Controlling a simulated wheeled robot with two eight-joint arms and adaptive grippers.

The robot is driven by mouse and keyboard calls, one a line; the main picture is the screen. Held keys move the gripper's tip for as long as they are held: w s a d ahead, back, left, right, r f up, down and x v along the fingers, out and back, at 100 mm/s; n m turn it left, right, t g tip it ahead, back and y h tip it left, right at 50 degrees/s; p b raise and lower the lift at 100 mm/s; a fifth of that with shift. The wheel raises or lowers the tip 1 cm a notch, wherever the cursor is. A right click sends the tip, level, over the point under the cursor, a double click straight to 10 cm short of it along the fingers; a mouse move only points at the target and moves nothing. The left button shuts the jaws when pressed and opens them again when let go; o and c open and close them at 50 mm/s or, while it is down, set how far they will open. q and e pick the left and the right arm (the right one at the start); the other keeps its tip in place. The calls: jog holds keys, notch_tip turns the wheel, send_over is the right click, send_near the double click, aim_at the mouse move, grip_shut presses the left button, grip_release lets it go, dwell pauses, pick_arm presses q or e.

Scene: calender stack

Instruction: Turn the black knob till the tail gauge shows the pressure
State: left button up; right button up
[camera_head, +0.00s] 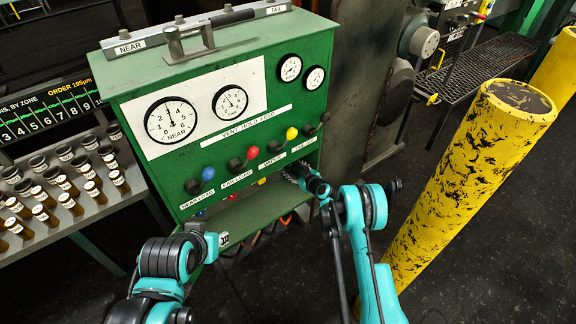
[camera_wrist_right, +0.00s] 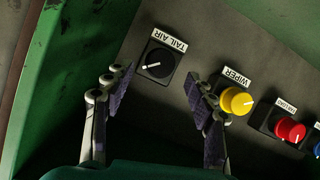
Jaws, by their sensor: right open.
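The black knob (camera_wrist_right: 158,64), labelled TAIL AIR, is on the panel in the right wrist view. Its white pointer line lies nearly level. In the head view the black knob (camera_head: 325,117) is at the right end of the knob row. My right gripper (camera_wrist_right: 163,84) is open and empty, its fingers apart on either side of the knob in that view; I cannot tell whether they touch it. In the head view my right gripper (camera_head: 297,173) is low at the panel's right side. The tail gauge (camera_head: 230,102) has its needle near the top of the dial.
Beside the black knob are a yellow knob (camera_wrist_right: 236,101), a red knob (camera_wrist_right: 290,130) and a blue one. The near gauge (camera_head: 171,120) is left of the tail gauge. A yellow post (camera_head: 470,170) stands right of my right arm. Brown bottles fill a rack at left.

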aim_at(289, 166)
jog(key=b+x, duration=0.1)
jog(key=x, duration=0.3)
jog(key=shift+w+f, duration=0.1)
jog(key=shift+f, duration=0.15)
jog(key=shift+w+a+b, duration=0.3)
jog(key=shift+w+a, duration=0.05)
jog(key=shift+w, duration=0.15)
